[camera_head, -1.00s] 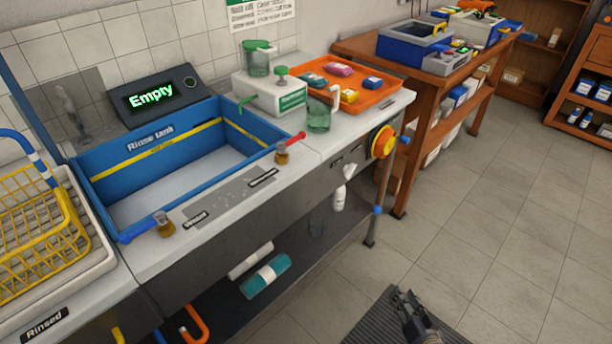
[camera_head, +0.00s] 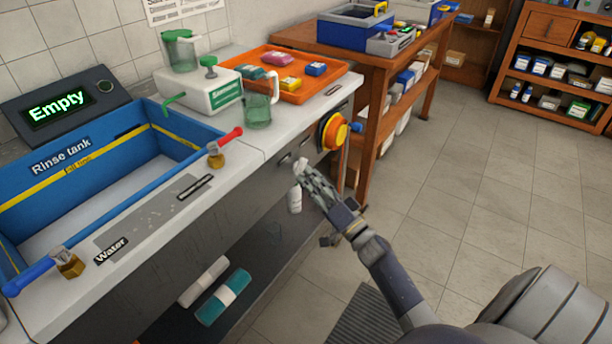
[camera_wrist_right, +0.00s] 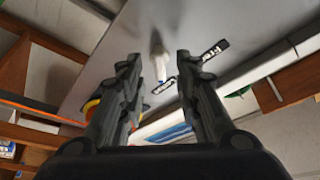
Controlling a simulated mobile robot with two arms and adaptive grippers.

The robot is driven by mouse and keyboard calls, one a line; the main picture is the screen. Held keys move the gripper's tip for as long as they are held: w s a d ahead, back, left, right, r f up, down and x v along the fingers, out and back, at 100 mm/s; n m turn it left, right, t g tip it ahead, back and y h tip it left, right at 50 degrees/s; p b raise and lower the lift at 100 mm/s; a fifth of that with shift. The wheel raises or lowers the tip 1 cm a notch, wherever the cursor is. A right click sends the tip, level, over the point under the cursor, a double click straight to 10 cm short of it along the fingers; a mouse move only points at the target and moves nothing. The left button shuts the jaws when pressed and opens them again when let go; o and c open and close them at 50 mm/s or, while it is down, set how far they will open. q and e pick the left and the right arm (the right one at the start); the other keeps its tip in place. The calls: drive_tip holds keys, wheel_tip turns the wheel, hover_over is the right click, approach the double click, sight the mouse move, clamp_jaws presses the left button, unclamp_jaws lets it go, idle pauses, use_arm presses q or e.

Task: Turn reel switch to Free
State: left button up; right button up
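The reel switch appears as a small white lever (camera_head: 300,164) on the grey front panel of the bench, below two small dark labels. In the right wrist view the white lever (camera_wrist_right: 158,52) shows between my finger tips. A dark label (camera_wrist_right: 215,48) beside it carries white text that seems to begin "Fr"; another dark label (camera_wrist_right: 165,85) is too small to read. My right gripper (camera_head: 310,172) is open and its fingers point at the lever; I cannot tell whether they touch it. An orange and yellow reel (camera_head: 333,131) sits right of the switch. My left gripper is out of view.
A white bottle-like piece (camera_head: 294,199) hangs below the switch. The blue rinse tank (camera_head: 60,185) with blue and red valve handles is at left. A glass beaker (camera_head: 257,108) and an orange tray (camera_head: 322,92) stand above. The floor at right is clear.

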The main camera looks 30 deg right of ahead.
sight(301, 168)
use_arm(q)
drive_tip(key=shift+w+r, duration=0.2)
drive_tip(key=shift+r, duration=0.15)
use_arm(e)
drive_tip(key=shift+x, duration=1.3)
clamp_jaws()
